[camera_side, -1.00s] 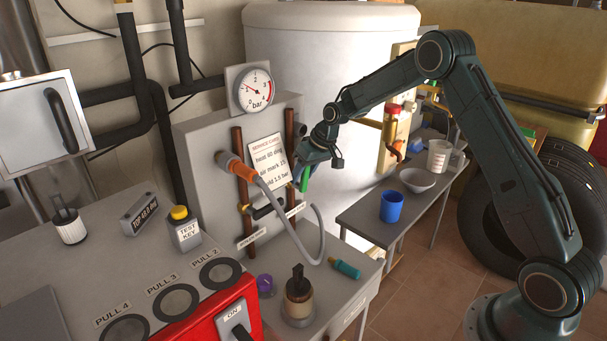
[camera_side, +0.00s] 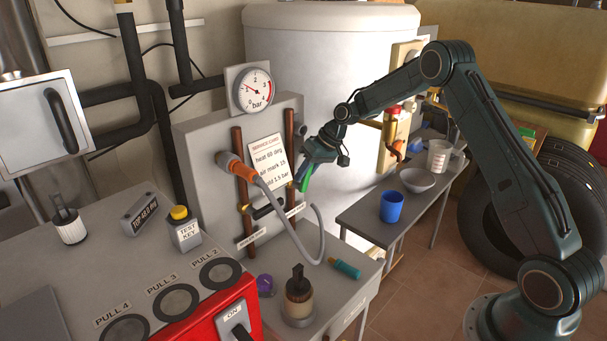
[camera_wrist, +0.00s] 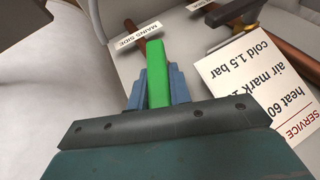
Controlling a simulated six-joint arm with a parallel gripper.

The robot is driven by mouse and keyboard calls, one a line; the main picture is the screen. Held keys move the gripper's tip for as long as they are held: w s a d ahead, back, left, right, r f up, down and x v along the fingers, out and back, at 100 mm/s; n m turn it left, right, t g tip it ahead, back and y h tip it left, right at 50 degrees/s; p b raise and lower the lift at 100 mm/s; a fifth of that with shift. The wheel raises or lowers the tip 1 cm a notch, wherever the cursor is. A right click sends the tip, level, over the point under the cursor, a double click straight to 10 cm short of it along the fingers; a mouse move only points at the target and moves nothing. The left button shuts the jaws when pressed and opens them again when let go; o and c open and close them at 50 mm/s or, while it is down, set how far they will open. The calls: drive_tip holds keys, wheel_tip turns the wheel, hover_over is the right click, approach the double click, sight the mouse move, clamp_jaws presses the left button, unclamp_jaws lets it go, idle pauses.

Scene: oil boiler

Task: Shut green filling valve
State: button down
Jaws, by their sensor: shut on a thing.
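The green filling valve handle (camera_side: 304,184) shows beside the right copper pipe, below and right of the service card. It slants slightly, with its top to the right. My gripper (camera_side: 307,170) is at the handle. In the wrist view the bright green handle (camera_wrist: 157,70) stands between the two blue fingers of my gripper (camera_wrist: 156,90), which are shut on it. The valve body and the handle's pivot are mostly hidden. A "MAINS SIDE" label (camera_wrist: 138,38) lies just beyond the handle in the wrist view.
A grey hose with an orange connector (camera_side: 242,171) loops close left of the valve. The service card (camera_side: 267,160) and pressure gauge (camera_side: 254,91) are on the panel. A bench (camera_side: 350,214) with a blue cup (camera_side: 391,207) stands to the right.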

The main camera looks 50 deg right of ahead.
drive_tip(key=shift+d+f+y, duration=0.25)
drive_tip(key=shift+d+y, duration=0.2)
drive_tip(key=shift+y, duration=0.75)
drive_tip(key=c, duration=1.3)
unclamp_jaws()
drive_tip(key=v, duration=1.3)
drive_tip(key=shift+s+d+r, duration=0.2)
drive_tip(key=shift+s+r, duration=0.05)
drive_tip(key=shift+r, duration=0.05)
